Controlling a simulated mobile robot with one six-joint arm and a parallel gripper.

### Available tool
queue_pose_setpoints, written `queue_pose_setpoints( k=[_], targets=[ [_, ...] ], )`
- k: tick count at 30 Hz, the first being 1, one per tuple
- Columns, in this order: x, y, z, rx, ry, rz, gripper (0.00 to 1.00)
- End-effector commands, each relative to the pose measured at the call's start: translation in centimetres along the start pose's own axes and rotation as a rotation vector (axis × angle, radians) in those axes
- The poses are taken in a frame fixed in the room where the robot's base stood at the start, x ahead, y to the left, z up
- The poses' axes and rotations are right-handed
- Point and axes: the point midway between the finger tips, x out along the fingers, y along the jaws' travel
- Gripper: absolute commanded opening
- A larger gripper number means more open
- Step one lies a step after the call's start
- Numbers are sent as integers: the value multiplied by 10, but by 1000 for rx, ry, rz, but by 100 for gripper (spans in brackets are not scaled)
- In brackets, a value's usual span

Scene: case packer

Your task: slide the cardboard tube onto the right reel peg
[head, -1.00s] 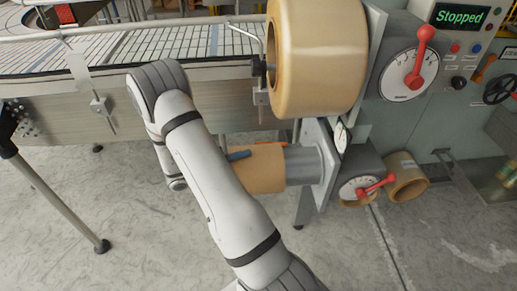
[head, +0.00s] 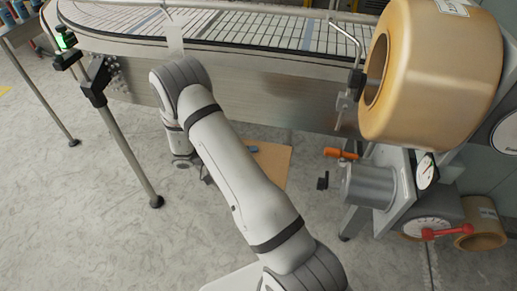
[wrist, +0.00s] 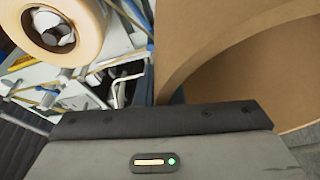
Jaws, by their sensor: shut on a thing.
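The brown cardboard tube (head: 272,168) hangs above the floor, left of the bare grey reel peg (head: 368,186), with a visible gap between them. My arm hides the tube's left part in the head view. In the wrist view the tube (wrist: 215,45) fills the upper right, and its open end and curved inner wall show. My gripper (wrist: 160,116) is shut on the tube; its fingertips are mostly hidden. The peg sticks out leftward from its mount, with a black knob (head: 322,182) and an orange handle (head: 340,153) near its left end.
A big tan tape roll (head: 425,75) sits above the peg; it also shows in the wrist view (wrist: 60,25). A conveyor (head: 265,85) runs behind my arm. A dial with a red lever (head: 435,231) and another brown roll (head: 481,232) are lower right. Floor at left is mostly clear.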

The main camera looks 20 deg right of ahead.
Motion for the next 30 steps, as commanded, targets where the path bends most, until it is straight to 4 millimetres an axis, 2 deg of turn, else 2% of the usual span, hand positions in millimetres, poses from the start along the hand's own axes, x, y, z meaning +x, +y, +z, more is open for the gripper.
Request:
queue_pose_setpoints(
  k=[6,20,30],
  targets=[
    [2,6,-2,0,-8,3,0],
    [5,6,-1,0,-10,3,0],
    [26,6,5,-2,-10,5,0]
  ],
)
